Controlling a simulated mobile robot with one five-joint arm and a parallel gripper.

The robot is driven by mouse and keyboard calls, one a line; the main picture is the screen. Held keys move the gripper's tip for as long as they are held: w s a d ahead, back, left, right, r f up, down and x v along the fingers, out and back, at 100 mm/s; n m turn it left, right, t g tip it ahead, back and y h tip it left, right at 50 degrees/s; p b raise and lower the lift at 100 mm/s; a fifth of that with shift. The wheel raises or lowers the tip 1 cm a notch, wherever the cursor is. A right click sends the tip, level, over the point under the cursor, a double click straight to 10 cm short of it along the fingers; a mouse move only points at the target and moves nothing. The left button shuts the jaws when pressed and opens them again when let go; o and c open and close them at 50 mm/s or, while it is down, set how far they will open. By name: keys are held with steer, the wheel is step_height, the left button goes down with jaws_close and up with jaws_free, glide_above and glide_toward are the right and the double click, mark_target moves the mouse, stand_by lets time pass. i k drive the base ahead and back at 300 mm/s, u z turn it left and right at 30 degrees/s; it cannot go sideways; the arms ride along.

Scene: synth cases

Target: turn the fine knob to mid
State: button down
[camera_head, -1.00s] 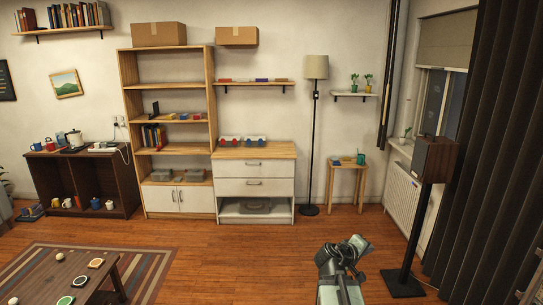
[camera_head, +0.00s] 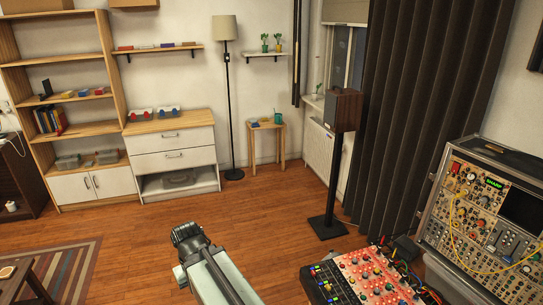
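Many small knobs show on a red and black control panel (camera_head: 362,279) at the bottom right. More knobs and a yellow cable sit on an upright rack of modules (camera_head: 490,215) at the right edge. I cannot tell which knob is the fine knob, as labels are too small to read. My gripper (camera_head: 187,232) is at the lower middle, over the wooden floor, left of the panel and apart from it. Its fingers are too small and dark to show whether they are open or shut.
A speaker on a black stand (camera_head: 334,170) stands behind the panel, before a dark curtain (camera_head: 405,110). A white drawer unit (camera_head: 172,160) and a small stool (camera_head: 266,126) stand at the back wall. The floor (camera_head: 270,210) in the middle is clear.

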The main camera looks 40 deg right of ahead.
mark_target(485, 199)
steer(key=z, duration=2.45)
steer(key=k, duration=1.35)
steer(key=u, duration=0.7)
steer(key=i, duration=1.35)
steer(key=u, duration=0.55)
